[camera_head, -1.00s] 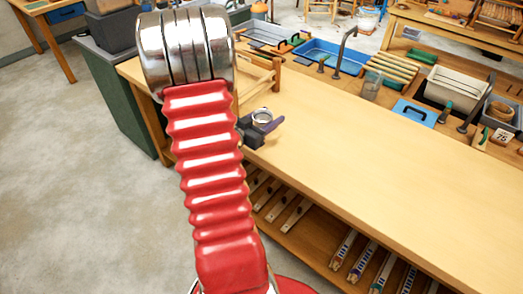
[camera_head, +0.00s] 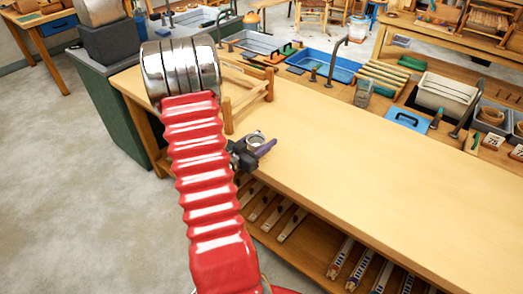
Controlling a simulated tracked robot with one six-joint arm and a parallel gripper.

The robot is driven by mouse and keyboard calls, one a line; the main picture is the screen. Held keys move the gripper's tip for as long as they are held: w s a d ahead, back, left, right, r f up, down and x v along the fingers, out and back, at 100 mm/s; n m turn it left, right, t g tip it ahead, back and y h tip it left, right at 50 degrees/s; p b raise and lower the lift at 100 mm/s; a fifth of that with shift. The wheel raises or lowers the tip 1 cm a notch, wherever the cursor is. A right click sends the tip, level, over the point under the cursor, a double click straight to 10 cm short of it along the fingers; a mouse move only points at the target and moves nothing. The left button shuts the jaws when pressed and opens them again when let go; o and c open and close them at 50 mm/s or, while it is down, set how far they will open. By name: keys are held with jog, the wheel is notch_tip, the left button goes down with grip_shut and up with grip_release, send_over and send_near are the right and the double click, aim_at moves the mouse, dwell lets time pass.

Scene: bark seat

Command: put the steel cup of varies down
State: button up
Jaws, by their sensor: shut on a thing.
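The steel cup (camera_head: 255,137) is a small shiny round rim with a dark inside, in the head view left of centre. It looks upright. My gripper (camera_head: 257,149), dark with a purple finger, is shut on it at the front edge of the pale wooden bench (camera_head: 370,160). My red ribbed arm hides part of the gripper's near side. I cannot tell whether the cup's base touches the bench top or is held above it.
A wooden rack (camera_head: 248,88) stands on the bench behind the cup. A blue sink tray (camera_head: 325,66), a tap, wooden slats (camera_head: 384,77) and a blue case (camera_head: 407,116) lie along the far side. The bench top's middle is clear. Tools lie on the shelf below.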

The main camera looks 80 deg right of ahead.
jog(key=shift+f, duration=2.1)
jog(key=shift+f, duration=0.1)
jog(key=o, duration=1.1)
jog(key=v, duration=1.2)
